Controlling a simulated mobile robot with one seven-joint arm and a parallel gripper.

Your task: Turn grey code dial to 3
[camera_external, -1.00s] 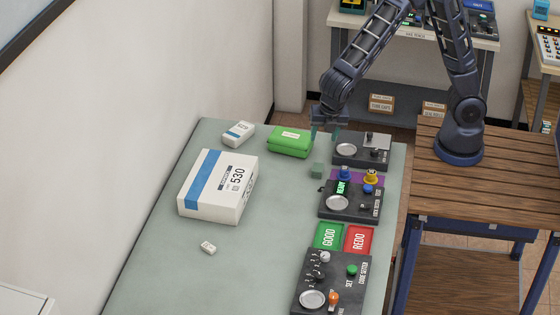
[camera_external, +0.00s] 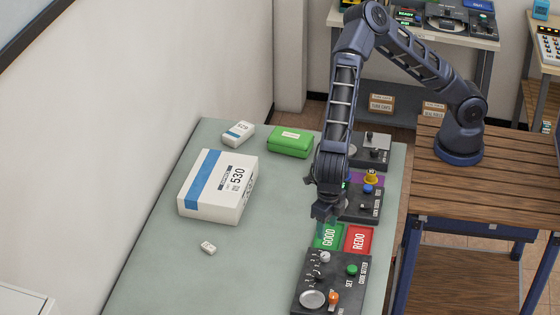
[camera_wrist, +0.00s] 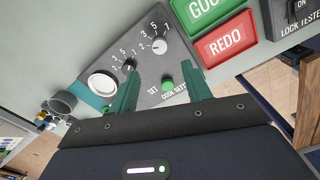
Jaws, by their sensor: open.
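The code setter panel (camera_external: 361,287) is a dark box at the near end of the table. Its light grey dial (camera_external: 325,257) sits at the upper left beside a darker dial (camera_external: 318,272). In the wrist view the grey dial (camera_wrist: 159,46) and dark dial (camera_wrist: 129,66) have white numbers around them; I cannot read the grey dial's setting surely. My gripper (camera_external: 326,229) is open and empty, pointing down over the green GOOD pad, apart from the dials. In the wrist view its teal fingers (camera_wrist: 161,74) stand apart, with the grey dial beyond their tips.
A green SET button (camera_external: 351,270), an orange knob (camera_external: 334,298) and a round plate (camera_external: 313,299) are on the panel. The GOOD pad (camera_external: 326,243) and REDO pad (camera_external: 358,240) lie behind it. A white box (camera_external: 218,186) stands left. The table's near left is mostly clear.

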